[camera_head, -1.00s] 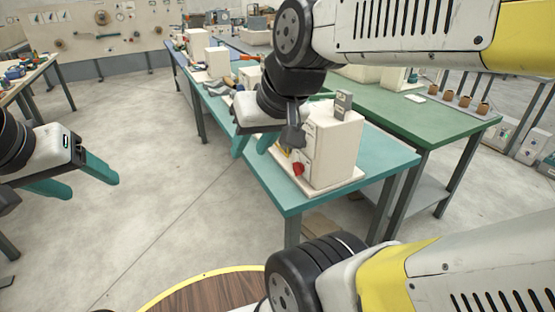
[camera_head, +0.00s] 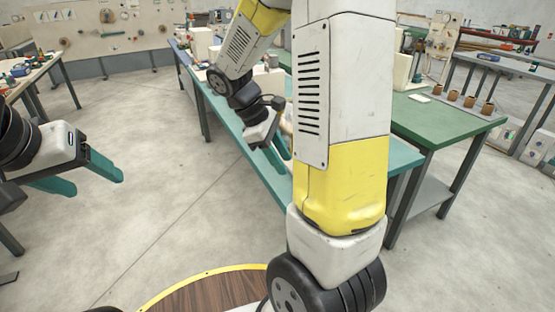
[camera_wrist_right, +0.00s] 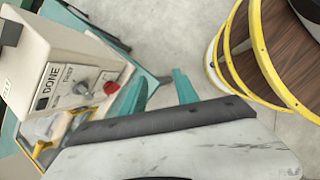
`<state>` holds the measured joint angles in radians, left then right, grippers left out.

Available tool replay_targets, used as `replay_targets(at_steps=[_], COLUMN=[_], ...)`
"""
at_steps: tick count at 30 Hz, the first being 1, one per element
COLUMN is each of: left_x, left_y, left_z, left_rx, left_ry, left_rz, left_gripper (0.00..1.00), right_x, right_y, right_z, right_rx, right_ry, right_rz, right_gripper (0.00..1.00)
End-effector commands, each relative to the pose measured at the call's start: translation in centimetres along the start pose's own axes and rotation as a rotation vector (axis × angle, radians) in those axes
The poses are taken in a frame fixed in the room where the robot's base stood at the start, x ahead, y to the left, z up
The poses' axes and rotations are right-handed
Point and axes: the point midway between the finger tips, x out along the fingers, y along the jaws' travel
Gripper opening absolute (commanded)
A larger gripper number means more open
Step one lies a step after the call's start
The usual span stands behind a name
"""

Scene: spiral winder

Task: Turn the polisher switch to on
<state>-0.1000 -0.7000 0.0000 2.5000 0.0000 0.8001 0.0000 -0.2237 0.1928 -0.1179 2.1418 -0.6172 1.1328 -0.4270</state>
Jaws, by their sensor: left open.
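In the right wrist view, a cream machine shows a front panel with a "DONE" label (camera_wrist_right: 51,86), a grey knob (camera_wrist_right: 81,88) and a red button (camera_wrist_right: 111,88). I cannot tell which control is the polisher switch. My right gripper (camera_wrist_right: 156,92) has its teal fingers apart with nothing between them, to the right of the red button. In the head view my right gripper (camera_head: 277,156) is at the teal table's front edge, and my arm hides the machine. My left gripper (camera_head: 88,176) is open and empty at the left, over the floor.
The teal table (camera_head: 403,158) stands beside a green table (camera_head: 433,124) that carries several small brown pots (camera_head: 469,101). Another table (camera_head: 30,75) is at the far left. Open floor (camera_head: 165,190) lies between. A round wood-topped piece with a yellow rim (camera_head: 215,291) shows in front.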

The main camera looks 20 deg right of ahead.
Motion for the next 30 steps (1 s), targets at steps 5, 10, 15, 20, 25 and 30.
replay_targets(at_steps=[5, 10, 15, 20, 25, 30], left_x=[0.0, 0.0, 0.0, 0.0, 0.0, 0.0], left_y=[0.0, 0.0, 0.0, 0.0, 0.0, 0.0], left_z=[0.0, 0.0, 0.0, 0.0, 0.0, 0.0], left_rx=[0.000, 0.000, 0.000, 0.000, 0.000, 0.000], left_ry=[0.000, 0.000, 0.000, 0.000, 0.000, 0.000], left_rz=[0.000, 0.000, 0.000, 0.000, 0.000, 0.000], left_gripper=[0.65, 0.65, 0.65, 0.65, 0.65, 0.65], right_x=[4.2, 7.8, 11.2, 13.8, 15.2, 15.8], right_y=[3.5, 6.7, 9.3, 10.7, 11.2, 11.9], right_z=[-2.2, -4.6, -7.8, -10.9, -12.9, -12.8], right_rx=[-0.282, -0.550, -0.811, -1.007, -1.116, -1.138], right_ry=[-0.283, -0.556, -0.833, -1.053, -1.184, -1.214], right_rz=[0.041, 0.080, 0.115, 0.146, 0.167, 0.171], right_gripper=[0.36, 0.36, 0.36, 0.36, 0.36, 0.36])
